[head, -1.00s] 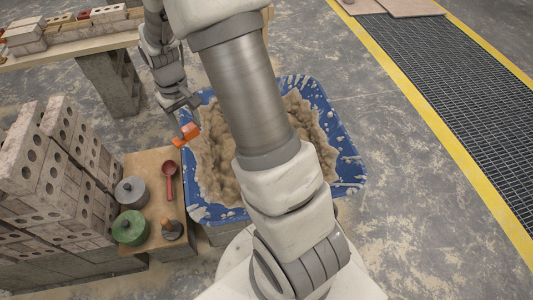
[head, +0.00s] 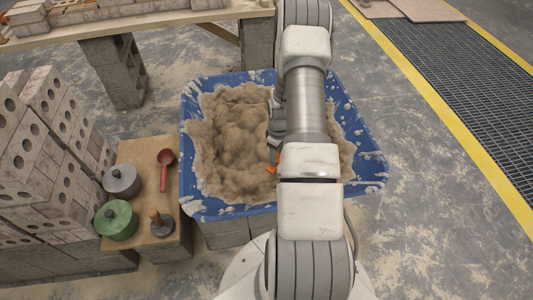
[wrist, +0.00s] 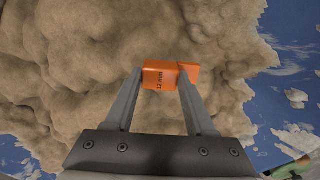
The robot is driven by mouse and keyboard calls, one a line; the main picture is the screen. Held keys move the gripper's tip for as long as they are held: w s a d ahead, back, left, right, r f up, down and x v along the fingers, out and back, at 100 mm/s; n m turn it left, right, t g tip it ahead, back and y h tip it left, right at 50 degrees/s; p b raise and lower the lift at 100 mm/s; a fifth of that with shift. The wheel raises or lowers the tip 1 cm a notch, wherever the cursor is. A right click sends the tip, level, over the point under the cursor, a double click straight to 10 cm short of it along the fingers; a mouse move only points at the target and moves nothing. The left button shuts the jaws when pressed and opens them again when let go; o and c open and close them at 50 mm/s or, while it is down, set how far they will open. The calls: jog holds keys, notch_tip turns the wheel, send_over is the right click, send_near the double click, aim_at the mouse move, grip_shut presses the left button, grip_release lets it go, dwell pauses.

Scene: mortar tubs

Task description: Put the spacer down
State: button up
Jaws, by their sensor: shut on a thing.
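An orange spacer (wrist: 162,75) with dark lettering is held between the two fingers of my gripper (wrist: 160,88) in the wrist view. My gripper is shut on it. The spacer also shows in the head view (head: 273,164) as a small orange patch, mostly hidden by my arm. It is above the mortar (head: 235,135) in the blue tub (head: 367,165). The wrist view shows mortar behind the spacer; I cannot tell how high above it the spacer is.
Left of the tub, a wooden board (head: 150,233) holds a grey lidded pot (head: 121,181), a green pot (head: 117,220), a red scoop (head: 166,165) and a wooden-handled tool (head: 160,222). Stacked bricks (head: 40,150) stand farther left. Open floor (head: 420,200) lies right of the tub.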

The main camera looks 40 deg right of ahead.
jog(key=w+f+b, duration=0.1)
jog(key=w+f, duration=0.1)
jog(key=w, duration=0.1)
jog(key=w+f+b, duration=0.1)
jog(key=w+f, duration=0.1)
jog(key=w, duration=0.2)
jog(key=w+f+b, duration=0.1)
jog(key=w+f, duration=0.1)
jog(key=w, duration=0.1)
jog(key=shift+w+a+f, duration=0.1)
jog(key=shift+w+a, duration=0.05)
jog(key=shift+a, duration=0.25)
jog(key=shift+f+b, duration=0.75)
jog(key=shift+f, duration=1.2)
jog(key=shift+f, duration=0.15)
jog(key=o, duration=1.3)
jog(key=shift+o, duration=0.2)
